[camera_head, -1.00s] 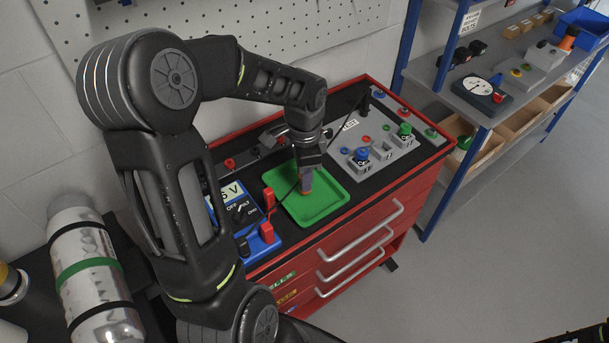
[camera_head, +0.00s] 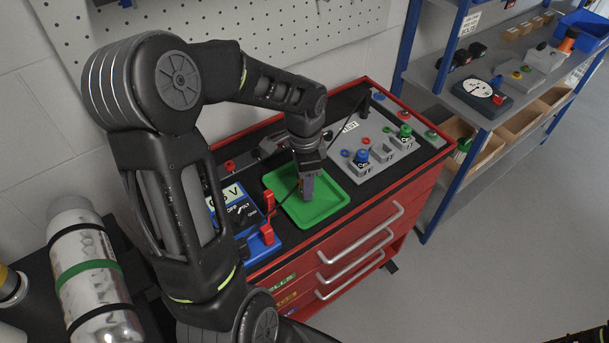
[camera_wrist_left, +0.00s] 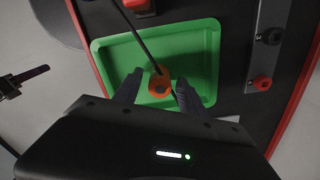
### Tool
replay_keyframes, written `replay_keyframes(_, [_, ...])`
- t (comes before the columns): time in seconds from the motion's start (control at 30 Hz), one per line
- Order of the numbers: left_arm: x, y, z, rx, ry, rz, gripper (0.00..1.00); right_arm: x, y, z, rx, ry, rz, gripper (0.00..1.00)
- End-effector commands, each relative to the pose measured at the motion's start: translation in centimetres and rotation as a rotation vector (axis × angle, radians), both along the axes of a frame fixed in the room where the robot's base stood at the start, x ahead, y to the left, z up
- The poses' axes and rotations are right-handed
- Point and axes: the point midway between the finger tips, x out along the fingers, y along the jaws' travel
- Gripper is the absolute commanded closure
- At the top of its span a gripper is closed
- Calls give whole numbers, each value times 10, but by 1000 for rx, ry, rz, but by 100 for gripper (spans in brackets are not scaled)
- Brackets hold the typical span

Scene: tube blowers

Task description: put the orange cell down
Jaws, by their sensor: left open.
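The orange cell (camera_wrist_left: 158,80) stands in the green tray (camera_wrist_left: 108,50), seen end-on in the left wrist view. My left gripper (camera_wrist_left: 152,88) is open, with one dark finger on either side of the cell. I cannot tell whether either finger touches it. In the head view, the left gripper (camera_head: 308,192) points down into the green tray (camera_head: 325,212) on the red cart, and its fingers hide the cell. A dark piece that may be my right gripper (camera_wrist_left: 20,82) shows at the left edge of the wrist view; its jaws are unclear.
A blue meter (camera_head: 240,212) with red plugs (camera_head: 268,200) stands left of the tray. A thin dark line crosses above the tray. A grey block with a blue-topped piece (camera_head: 361,156) and a green-topped piece (camera_head: 404,131) stands to its right. A blue-framed shelf (camera_head: 440,95) stands farther right.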

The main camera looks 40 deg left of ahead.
Motion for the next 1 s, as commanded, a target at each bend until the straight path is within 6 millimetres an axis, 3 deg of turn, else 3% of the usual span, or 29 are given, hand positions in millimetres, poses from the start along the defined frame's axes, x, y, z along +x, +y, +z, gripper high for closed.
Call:
replay_keyframes(0.27, [2,1,24,2,-5,1,52,0,0,0,0,0,0,61])
replay_keyframes(0.7, [1,0,108,2,-4,0,52,1,0,-5,2,-3,0,61])
replay_keyframes(1.0, [0,0,124,-1,-1,0,52,1,0,-5,2,-3,0,61])
